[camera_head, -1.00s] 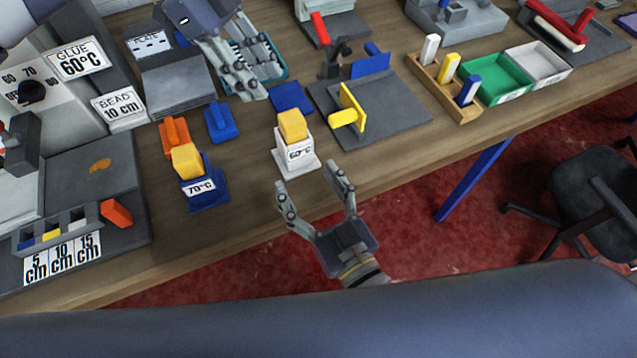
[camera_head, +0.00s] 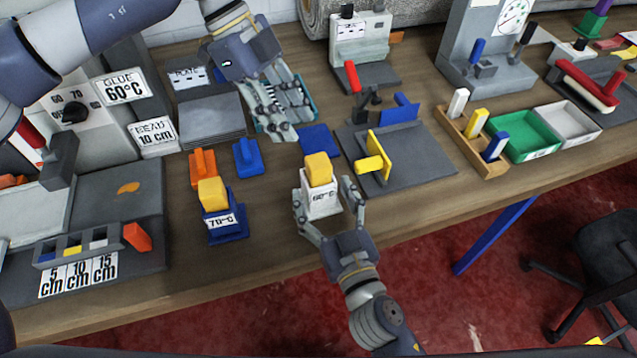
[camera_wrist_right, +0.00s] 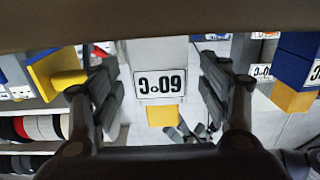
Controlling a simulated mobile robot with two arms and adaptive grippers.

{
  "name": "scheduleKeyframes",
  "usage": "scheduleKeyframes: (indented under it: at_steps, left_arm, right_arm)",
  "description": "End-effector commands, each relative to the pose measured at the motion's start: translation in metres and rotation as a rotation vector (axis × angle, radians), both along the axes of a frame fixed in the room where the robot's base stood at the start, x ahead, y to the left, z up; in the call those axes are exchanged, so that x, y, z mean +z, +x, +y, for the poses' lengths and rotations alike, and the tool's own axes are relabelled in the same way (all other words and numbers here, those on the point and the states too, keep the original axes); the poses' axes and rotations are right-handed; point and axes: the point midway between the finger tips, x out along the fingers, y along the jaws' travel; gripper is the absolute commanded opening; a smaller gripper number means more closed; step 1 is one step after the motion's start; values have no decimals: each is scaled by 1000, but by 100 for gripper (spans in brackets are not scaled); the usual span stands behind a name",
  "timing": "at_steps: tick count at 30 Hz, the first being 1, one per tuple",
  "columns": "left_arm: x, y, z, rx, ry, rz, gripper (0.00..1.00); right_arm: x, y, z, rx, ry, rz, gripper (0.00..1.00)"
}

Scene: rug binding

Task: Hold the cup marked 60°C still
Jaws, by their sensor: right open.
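The cup marked 60°C (camera_head: 322,205) is white with a yellow block (camera_head: 319,169) on top, and stands upright near the table's front edge. My right gripper (camera_head: 323,193) is open, with one finger on each side of the cup. In the right wrist view, the 60°C label (camera_wrist_right: 160,84) appears upside down between the two fingers, with gaps on both sides. My left gripper (camera_head: 293,124) is over a teal tray (camera_head: 311,107) farther back; its fingers look apart and I see nothing held between them.
A blue cup marked 70°C (camera_head: 222,222) with a yellow top stands left of the white cup. Orange (camera_head: 203,168) and blue (camera_head: 248,157) blocks lie behind it. A grey plate with a yellow fixture (camera_head: 379,157) is at right. Bare table lies between the cups.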

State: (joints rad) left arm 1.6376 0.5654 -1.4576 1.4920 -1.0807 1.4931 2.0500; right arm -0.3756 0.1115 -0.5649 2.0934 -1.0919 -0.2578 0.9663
Motion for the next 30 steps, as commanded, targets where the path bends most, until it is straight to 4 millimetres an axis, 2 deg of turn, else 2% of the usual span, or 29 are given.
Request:
scheduleKeyframes:
  at_steps: [3,9,21,28,30]
  left_arm:
    - [0,0,0,0,0,0,33]
    - [0,0,0,0,0,0,33]
    - [0,0,0,0,0,0,33]
    - [0,0,0,0,0,0,33]
    - [0,0,0,0,0,0,33]
  right_arm:
    - [0,14,5,1,-3,-2,70]
    - [0,28,9,0,-1,0,70]
    - [0,32,11,1,-1,2,70]
    - [0,32,11,0,0,1,18]
    - [0,32,11,0,0,1,15]
